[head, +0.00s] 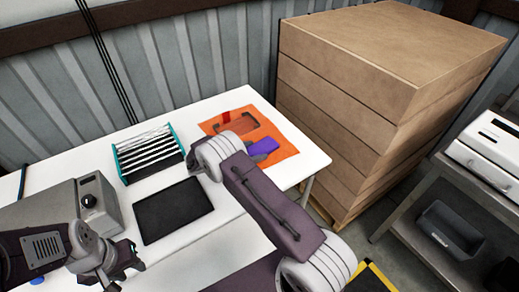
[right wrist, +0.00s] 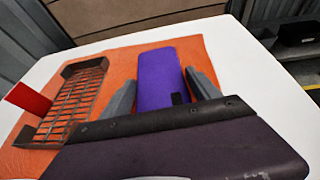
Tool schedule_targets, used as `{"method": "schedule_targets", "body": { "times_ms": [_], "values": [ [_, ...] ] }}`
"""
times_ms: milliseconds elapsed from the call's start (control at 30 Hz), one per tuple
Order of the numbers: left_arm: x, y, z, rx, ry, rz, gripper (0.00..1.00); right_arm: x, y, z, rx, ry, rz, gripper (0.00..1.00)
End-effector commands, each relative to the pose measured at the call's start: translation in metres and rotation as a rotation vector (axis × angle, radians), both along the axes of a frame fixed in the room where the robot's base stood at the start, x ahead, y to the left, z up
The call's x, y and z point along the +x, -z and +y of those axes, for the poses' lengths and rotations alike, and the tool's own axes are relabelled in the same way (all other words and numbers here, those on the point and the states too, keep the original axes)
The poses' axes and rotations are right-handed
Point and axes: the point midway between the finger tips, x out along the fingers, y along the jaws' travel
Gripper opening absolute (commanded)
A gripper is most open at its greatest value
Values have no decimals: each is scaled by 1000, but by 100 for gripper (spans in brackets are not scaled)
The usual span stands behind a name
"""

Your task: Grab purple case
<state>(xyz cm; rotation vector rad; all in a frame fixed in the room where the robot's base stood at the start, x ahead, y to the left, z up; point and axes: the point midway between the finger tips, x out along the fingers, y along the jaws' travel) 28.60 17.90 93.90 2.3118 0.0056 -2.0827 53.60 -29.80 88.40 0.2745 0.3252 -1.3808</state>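The purple case (head: 264,147) lies on an orange mat (head: 287,145) near the right end of the white table. It also shows in the right wrist view (right wrist: 160,78), long and flat, with a small dark patch at its near right corner. My right gripper (right wrist: 162,98) is open, with one grey finger on each side of the case. I cannot tell whether either finger touches it. In the head view my right arm hides that gripper. My left gripper (head: 122,268) is at the lower left in the head view, away from the case, and its fingers look apart and empty.
A brown wire basket (right wrist: 78,98) with a red piece (right wrist: 28,99) stands left of the case. A teal-ended rack (head: 148,155), a black pad (head: 172,210) and a grey machine (head: 50,208) are farther left. Stacked cartons (head: 370,60) stand beyond the table.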

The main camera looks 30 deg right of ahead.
Motion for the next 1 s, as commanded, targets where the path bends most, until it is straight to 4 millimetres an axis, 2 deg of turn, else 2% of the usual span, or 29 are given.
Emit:
{"method": "schedule_targets", "body": {
  "times_ms": [33, 100, 133, 467, 667, 1000],
  "values": [
    [0, 0, 0, 0, 0, 0, 36, 0, 0, 0, 0, 0, 0, 54],
    [0, 0, 0, 0, 0, 0, 36, 0, 0, 0, 0, 0, 0, 34],
    [0, 0, 0, 0, 0, 0, 36, 0, 0, 0, 0, 0, 0, 28],
    [0, 0, 0, 0, 0, 0, 36, 0, -6, 0, 0, -1, -1, 28],
    [0, 2, 0, 0, 0, 0, 36, 1, -38, 1, 2, -1, -6, 28],
    [0, 4, 0, 0, 0, 0, 36, -49, -86, -57, 0, 3, -1, 28]
  ]
}}
